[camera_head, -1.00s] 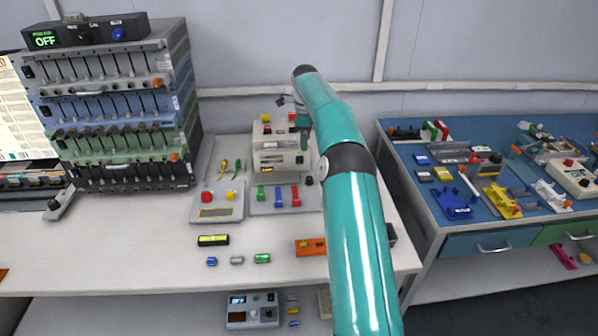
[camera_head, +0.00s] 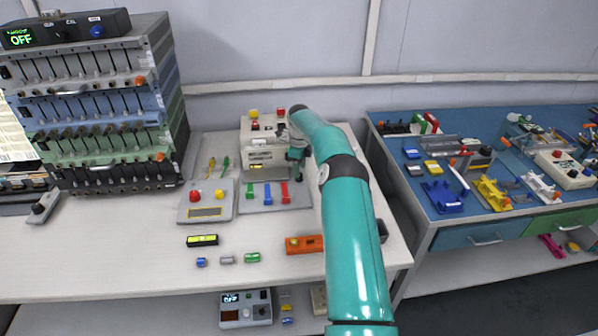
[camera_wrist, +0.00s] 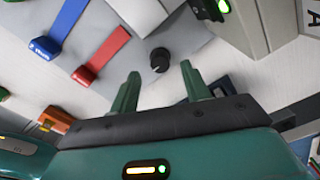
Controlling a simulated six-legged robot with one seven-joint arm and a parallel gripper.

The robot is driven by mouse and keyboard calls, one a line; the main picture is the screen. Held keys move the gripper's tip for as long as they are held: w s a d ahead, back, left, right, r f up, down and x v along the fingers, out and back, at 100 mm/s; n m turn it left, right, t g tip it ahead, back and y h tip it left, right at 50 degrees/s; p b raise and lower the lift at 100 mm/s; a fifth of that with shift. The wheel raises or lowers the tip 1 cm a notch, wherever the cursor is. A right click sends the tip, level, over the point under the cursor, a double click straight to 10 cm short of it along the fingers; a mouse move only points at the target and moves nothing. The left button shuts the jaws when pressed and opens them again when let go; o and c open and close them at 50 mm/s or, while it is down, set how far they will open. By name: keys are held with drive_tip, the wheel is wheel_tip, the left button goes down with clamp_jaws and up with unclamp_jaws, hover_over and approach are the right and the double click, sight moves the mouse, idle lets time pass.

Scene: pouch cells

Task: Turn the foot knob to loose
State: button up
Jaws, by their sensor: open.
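A small black knob (camera_wrist: 160,60), which I take to be the foot knob, stands on a pale base plate in the wrist view. My gripper (camera_wrist: 160,74) is open, with its two green fingers reaching toward the knob from below in the picture. The knob lies just beyond and between the fingertips, and nothing is held. I cannot tell from the picture how high the fingers are above it. In the head view my gripper (camera_head: 297,166) is over the right side of the bench device (camera_head: 262,158); the knob is not clearly visible there. No loose marking is readable.
Blue (camera_wrist: 45,47) and red (camera_wrist: 101,55) levers lie left of the knob in the wrist view. The device housing (camera_wrist: 245,22) with a green light is close on the upper right. An orange block (camera_head: 304,244) lies at the bench front.

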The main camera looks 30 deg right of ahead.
drive_tip(key=shift+w+f, duration=0.1)
drive_tip(key=shift+f, duration=1.15)
drive_tip(key=c, duration=1)
